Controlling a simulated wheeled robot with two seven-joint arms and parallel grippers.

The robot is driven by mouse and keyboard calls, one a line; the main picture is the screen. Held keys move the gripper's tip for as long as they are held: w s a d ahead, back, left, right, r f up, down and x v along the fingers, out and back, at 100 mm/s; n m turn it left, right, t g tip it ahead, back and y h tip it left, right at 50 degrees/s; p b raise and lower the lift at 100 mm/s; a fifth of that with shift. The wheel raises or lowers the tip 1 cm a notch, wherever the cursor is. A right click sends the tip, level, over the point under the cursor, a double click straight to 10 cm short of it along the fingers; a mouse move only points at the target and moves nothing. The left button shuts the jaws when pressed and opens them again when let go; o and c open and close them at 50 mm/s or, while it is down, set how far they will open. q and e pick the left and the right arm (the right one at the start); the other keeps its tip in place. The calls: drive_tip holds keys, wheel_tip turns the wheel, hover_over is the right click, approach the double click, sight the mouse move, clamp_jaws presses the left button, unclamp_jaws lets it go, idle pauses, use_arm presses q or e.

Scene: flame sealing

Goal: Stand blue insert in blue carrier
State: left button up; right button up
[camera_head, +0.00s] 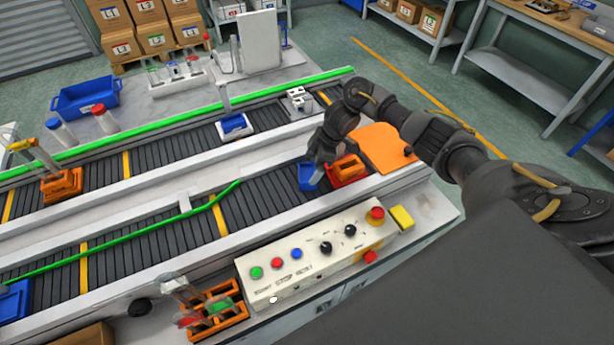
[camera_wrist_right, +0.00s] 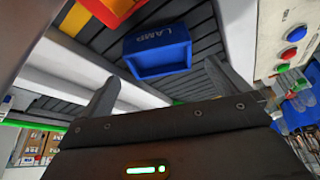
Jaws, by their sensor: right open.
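A blue carrier labelled LAMP (camera_wrist_right: 157,50) shows in the right wrist view, on the dark conveyor slats just beyond my fingers. In the head view a blue block (camera_head: 307,178), seemingly the same one, is at the right end of the near conveyor. My right gripper (camera_head: 320,158) is above and beside it, pointing down. In the wrist view its fingers (camera_wrist_right: 163,86) are spread apart with nothing between them. I cannot make out a separate blue insert. My left gripper is not in view.
An orange-red holder (camera_head: 348,168) stands just right of the blue block, near an orange plate (camera_head: 383,147). A control box (camera_head: 310,255) with buttons is in front. An orange rack (camera_head: 215,310) with red and green pieces is at bottom. An orange carrier (camera_head: 62,185) sits on the far conveyor.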

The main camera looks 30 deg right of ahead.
sight(304, 175)
drive_tip(key=shift+p+x, duration=0.45)
drive_tip(key=shift+x, duration=2.1)
drive_tip(key=shift+s, duration=0.1)
drive_tip(key=shift+c, duration=0.3)
drive_tip(key=c, duration=1.1)
drive_tip(key=shift+r, duration=0.1)
drive_tip(key=shift+r+b, duration=0.5)
drive_tip(key=shift+r, duration=0.1)
drive_tip(key=s+r, duration=0.1)
drive_tip(key=r, duration=0.1)
drive_tip(key=s+a+r, duration=0.1)
drive_tip(key=r, duration=0.1)
drive_tip(key=s+r, duration=0.1)
drive_tip(key=r, duration=0.2)
drive_tip(key=shift+s+a+r, duration=0.1)
drive_tip(key=shift+s+a, duration=0.2)
drive_tip(key=shift+a, duration=0.05)
drive_tip(key=s+a+r, duration=0.1)
drive_tip(key=s, duration=0.2)
drive_tip(key=s+a+r, duration=0.3)
drive_tip(key=s, duration=0.2)
drive_tip(key=shift+s+a+r, duration=0.25)
drive_tip(key=shift+s+a, duration=0.1)
